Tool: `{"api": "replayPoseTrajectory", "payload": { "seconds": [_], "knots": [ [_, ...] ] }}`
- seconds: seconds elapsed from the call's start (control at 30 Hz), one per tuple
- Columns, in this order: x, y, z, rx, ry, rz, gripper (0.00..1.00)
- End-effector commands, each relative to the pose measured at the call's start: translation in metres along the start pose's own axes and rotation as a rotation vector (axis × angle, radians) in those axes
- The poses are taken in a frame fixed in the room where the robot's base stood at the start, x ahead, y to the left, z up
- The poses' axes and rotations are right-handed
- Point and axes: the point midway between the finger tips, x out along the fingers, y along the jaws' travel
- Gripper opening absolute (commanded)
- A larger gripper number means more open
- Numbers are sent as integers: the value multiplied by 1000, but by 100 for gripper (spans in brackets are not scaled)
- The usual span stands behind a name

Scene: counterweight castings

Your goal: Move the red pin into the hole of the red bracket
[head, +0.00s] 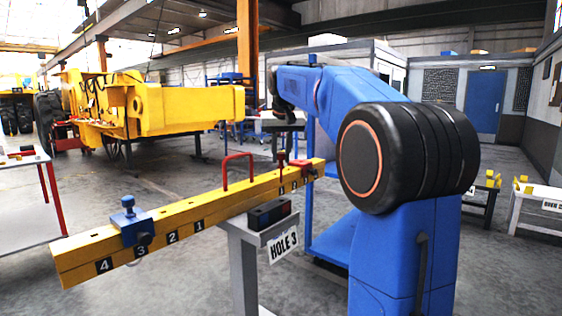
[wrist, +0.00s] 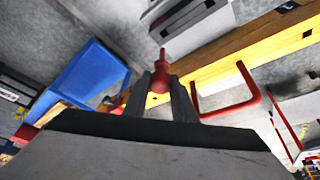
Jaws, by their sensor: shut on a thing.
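The red pin (wrist: 160,76) is held between the two grey fingers of my gripper (wrist: 170,95), with its thin end pointing away from the palm. In the head view my gripper (head: 282,149) is at the end of the arm over the right part of the yellow beam (head: 180,222), with the pin (head: 281,161) below it. The red bracket (head: 303,164) sits on the beam's right end, just right of the pin. The pin is apart from the bracket. I cannot tell whether the pin's tip touches the beam. The bracket's hole is not visible.
A red handle (head: 238,168) rises from the beam left of the pin. A blue bracket with a blue pin (head: 131,220) sits near label 3 on the left. A "HOLE 3" sign (head: 284,244) hangs on the grey stand (head: 243,270) under the beam.

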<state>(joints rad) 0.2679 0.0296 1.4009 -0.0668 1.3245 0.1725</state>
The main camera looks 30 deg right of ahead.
Motion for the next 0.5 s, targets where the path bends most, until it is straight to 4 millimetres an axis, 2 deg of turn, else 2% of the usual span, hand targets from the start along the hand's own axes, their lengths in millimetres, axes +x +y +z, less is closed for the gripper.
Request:
{"api": "replayPoseTrajectory", "payload": {
  "seconds": [0.5],
  "knots": [
    [-27,0,-11,0,3,-1,0]
  ]
}}
